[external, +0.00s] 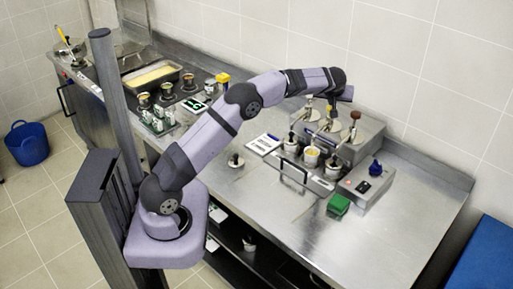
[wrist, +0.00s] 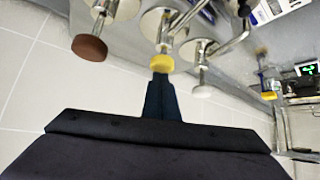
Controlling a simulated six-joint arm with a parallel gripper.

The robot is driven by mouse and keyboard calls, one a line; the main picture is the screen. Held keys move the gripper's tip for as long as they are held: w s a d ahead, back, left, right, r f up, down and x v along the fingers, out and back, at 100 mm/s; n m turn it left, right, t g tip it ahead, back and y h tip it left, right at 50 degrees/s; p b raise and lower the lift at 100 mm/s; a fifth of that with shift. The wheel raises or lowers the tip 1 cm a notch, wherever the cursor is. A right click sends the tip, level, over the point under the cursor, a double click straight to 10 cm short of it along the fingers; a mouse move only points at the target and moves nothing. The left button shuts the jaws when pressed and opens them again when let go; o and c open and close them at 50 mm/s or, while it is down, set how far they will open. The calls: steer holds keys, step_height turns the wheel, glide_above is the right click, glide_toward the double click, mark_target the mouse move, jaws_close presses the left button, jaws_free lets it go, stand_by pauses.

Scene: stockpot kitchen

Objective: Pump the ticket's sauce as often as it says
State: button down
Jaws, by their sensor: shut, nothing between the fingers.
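Three sauce pumps stand in a steel station (external: 362,146). In the wrist view their knobs are brown (wrist: 90,47), yellow (wrist: 162,64) and white (wrist: 203,91). The brown knob (external: 355,115) shows at the right in the external view. My gripper (wrist: 161,80) is shut and empty, its fingertips at the yellow knob in the wrist view; I cannot tell whether they touch. A white ticket (external: 263,144) lies left of the station, its writing too small to read.
A grey box with a blue knob (external: 375,168) stands right of the station, with a green block (external: 339,205) in front. A small cup (external: 236,161) stands to the left. A food pan (external: 152,76) and several jars are at the far left. The counter's right end is clear.

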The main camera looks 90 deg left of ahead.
steer(key=shift+f+b, duration=0.45)
steer(key=shift+f, duration=0.35)
steer(key=shift+r, duration=0.15)
steer(key=shift+r+p, duration=1.2)
steer(key=shift+r, duration=0.6)
step_height(320, 180, up, 5)
steer(key=p, duration=0.3)
steer(key=shift+p, duration=0.35)
